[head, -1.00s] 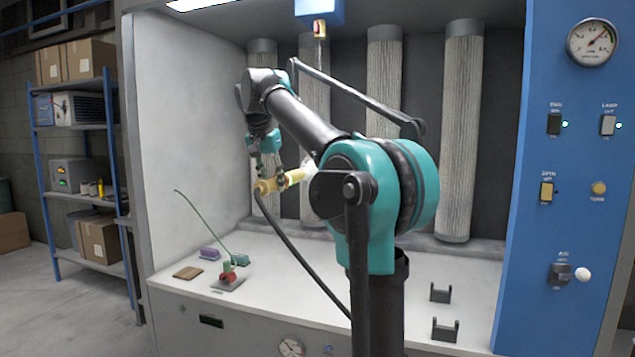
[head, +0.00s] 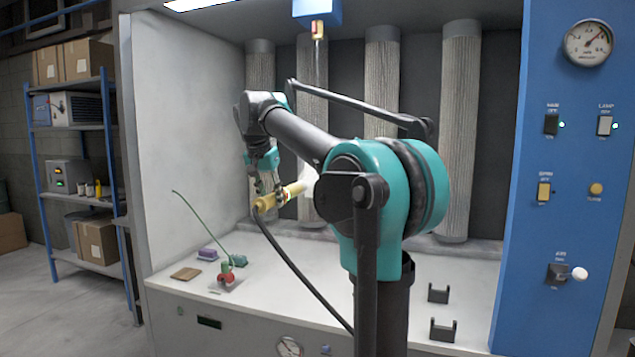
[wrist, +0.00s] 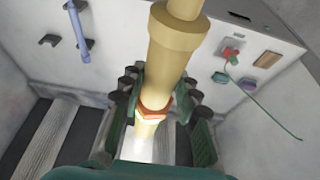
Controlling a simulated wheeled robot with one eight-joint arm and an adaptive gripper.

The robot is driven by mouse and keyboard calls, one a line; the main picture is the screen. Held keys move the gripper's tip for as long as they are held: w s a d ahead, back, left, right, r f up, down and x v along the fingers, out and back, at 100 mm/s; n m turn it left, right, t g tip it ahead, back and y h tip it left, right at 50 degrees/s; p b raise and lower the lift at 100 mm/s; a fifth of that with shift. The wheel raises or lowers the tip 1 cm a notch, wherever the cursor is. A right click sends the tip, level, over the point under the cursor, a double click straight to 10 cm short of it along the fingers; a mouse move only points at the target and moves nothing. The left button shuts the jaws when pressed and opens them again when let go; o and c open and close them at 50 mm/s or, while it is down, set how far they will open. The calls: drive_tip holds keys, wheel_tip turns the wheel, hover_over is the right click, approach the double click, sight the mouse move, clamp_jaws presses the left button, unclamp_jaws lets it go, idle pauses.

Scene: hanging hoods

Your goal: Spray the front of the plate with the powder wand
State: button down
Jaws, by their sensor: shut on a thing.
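The powder wand (head: 268,203) is a yellow-tan tube with an orange band and a dark hose trailing from its rear end. My gripper (head: 279,192) is shut around the wand's middle and holds it above the counter. The wand tilts, its front end pointing up and right in the head view, where a white haze shows before my arm hides the rest. In the wrist view the wand (wrist: 172,55) runs between the fingers of my gripper (wrist: 153,105), with a white glow at its far end. I cannot make out the plate in either view; my arm covers the middle of the booth.
Two dark brackets (head: 439,293) stand on the white counter (head: 290,270). A red item with a green wire (head: 227,272), a purple block (head: 208,254) and a brown block (head: 186,273) lie at left. Pleated filters (head: 461,130) line the back. A blue control panel (head: 570,200) stands right.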

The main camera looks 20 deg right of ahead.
drive_tip(key=shift+f, duration=0.55)
drive_tip(key=shift+s+a, duration=0.1)
drive_tip(key=shift+s, duration=0.1)
drive_tip(key=s+a, duration=0.5)
drive_tip(key=s, duration=0.2)
drive_tip(key=shift+s+a, duration=0.3)
drive_tip(key=shift+s, duration=0.1)
